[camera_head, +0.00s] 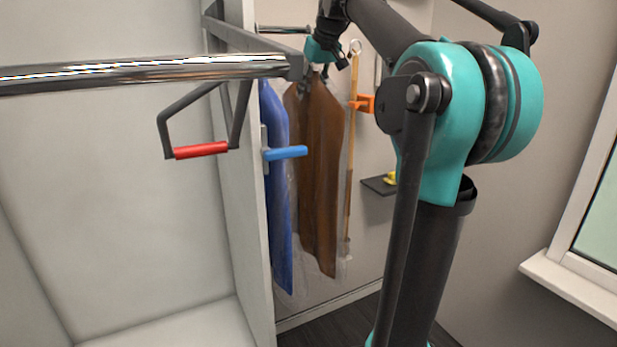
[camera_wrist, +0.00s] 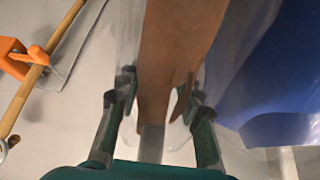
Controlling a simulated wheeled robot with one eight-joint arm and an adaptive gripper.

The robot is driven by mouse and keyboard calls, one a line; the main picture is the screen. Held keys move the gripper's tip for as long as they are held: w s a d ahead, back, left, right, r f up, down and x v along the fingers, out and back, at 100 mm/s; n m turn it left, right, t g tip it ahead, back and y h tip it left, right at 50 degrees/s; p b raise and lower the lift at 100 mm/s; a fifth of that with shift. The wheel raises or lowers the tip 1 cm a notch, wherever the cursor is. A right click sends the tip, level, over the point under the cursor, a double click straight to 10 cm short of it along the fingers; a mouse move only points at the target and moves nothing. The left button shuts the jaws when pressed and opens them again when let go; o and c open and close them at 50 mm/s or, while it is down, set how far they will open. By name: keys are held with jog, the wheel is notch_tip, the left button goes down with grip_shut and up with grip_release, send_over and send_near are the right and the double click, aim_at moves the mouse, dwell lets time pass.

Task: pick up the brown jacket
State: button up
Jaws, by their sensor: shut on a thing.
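The brown jacket (camera_head: 321,165) hangs upright beside the wall in the head view, to the right of a blue garment (camera_head: 275,190). My gripper (camera_head: 322,70) is at the top of the brown jacket, below the end of my arm. In the wrist view, the brown jacket (camera_wrist: 175,45) runs between the two fingers of my gripper (camera_wrist: 160,92), which is shut on its upper part. The blue garment (camera_wrist: 270,75) is to the right there. The exact grip contact and any hanger are hard to make out.
A wooden pole (camera_head: 351,150) in an orange clip (camera_head: 362,103) stands close to the jacket's right. A dark shelf (camera_head: 378,186) is beyond it. A blue handle (camera_head: 287,153), a red-grip handle (camera_head: 201,150) and a chrome bar (camera_head: 140,70) are left of the jacket.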

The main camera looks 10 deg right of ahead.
grip_shut()
